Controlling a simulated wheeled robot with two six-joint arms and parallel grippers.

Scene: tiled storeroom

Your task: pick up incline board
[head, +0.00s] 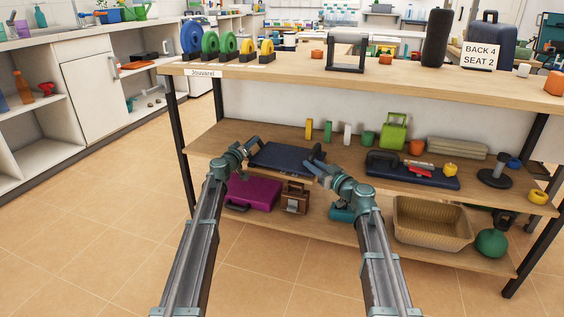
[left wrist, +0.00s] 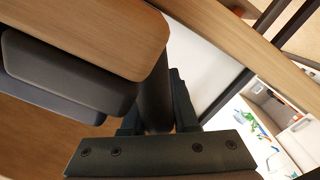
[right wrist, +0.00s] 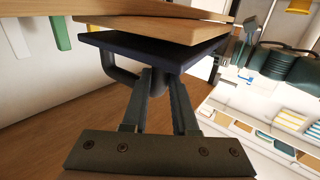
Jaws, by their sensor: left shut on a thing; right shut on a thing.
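The incline board is a dark navy slab (head: 285,157) lying on the middle shelf, between my two grippers. My left gripper (head: 243,166) is at its left end; in the left wrist view its fingers (left wrist: 157,122) are shut on a dark rounded bar beside the board's dark layers (left wrist: 60,82). My right gripper (head: 316,168) is at its right end; in the right wrist view its fingers (right wrist: 160,85) are shut on a dark looped handle (right wrist: 122,82) joined to the dark slab (right wrist: 140,52). I cannot tell whether the board is lifted off the shelf.
A similar dark board (head: 440,181) with small items on it lies to the right on the shelf (head: 360,196). A purple case (head: 252,194), brown case (head: 295,198) and wicker basket (head: 432,222) stand below. The tabletop (head: 290,72) overhangs. Floor at front left is clear.

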